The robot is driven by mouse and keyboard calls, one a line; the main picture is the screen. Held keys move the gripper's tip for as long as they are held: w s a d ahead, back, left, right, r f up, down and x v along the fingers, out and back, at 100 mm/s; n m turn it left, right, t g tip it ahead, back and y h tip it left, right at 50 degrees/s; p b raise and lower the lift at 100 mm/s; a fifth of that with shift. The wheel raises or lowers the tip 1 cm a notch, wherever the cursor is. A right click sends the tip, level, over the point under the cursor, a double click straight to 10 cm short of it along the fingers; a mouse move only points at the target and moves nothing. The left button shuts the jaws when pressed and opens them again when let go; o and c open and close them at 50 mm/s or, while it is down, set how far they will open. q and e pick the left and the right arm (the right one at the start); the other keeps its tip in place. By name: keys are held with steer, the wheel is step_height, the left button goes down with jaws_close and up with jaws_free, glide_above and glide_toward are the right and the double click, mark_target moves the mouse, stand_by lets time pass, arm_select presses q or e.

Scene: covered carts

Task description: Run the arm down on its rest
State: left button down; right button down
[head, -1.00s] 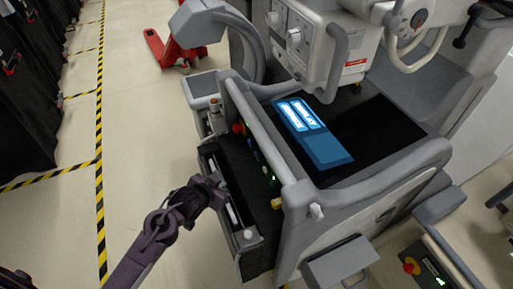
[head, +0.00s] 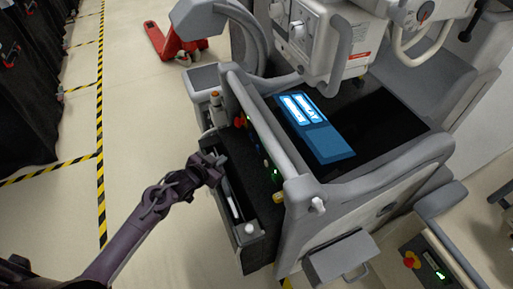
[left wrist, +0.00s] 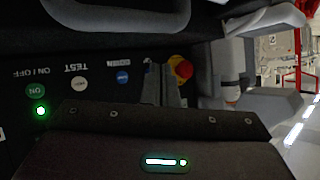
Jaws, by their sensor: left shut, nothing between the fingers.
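A grey and white covered cart (head: 335,205) carries a housing with dials (head: 308,30) on a thick arm over its top; a grey curved piece (head: 246,35) stands beside it. I cannot tell whether the arm touches a rest. The cart's dark side panel has buttons, seen in the left wrist view: a green ON button (left wrist: 36,90), a white TEST button (left wrist: 79,83), a blue button (left wrist: 122,77) and a red stop knob (left wrist: 181,68) on yellow. My left gripper (head: 220,160) is shut and empty, close to this panel. In the wrist view its fingers (left wrist: 166,85) overlap the panel near the red knob.
A lit blue screen (head: 314,130) lies on the cart's top. An open dark tray (head: 250,253) juts from the cart's near side below the panel. A red pallet jack (head: 168,42) stands behind. Floor to the left is clear, with striped tape (head: 101,130).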

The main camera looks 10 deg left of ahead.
mark_target(257, 148)
arm_select(q)
steer(key=shift+w+d+f, duration=0.1)
steer(key=shift+w+d, duration=0.2)
steer(key=shift+d, duration=0.05)
steer(key=w+d+b, duration=0.2)
steer(key=d, duration=0.1)
steer(key=w+d+b, duration=0.1)
steer(key=d, duration=0.1)
steer(key=shift+w+d, duration=0.2)
steer(key=shift+w, duration=0.15)
steer(key=shift+w+d+b, duration=0.3)
steer(key=shift+w+d, duration=0.05)
steer(key=shift+d, duration=0.25)
steer(key=shift+w, duration=0.1)
stand_by(1.1)
steer(key=shift+w+d, duration=0.15)
steer(key=shift+d, duration=0.15)
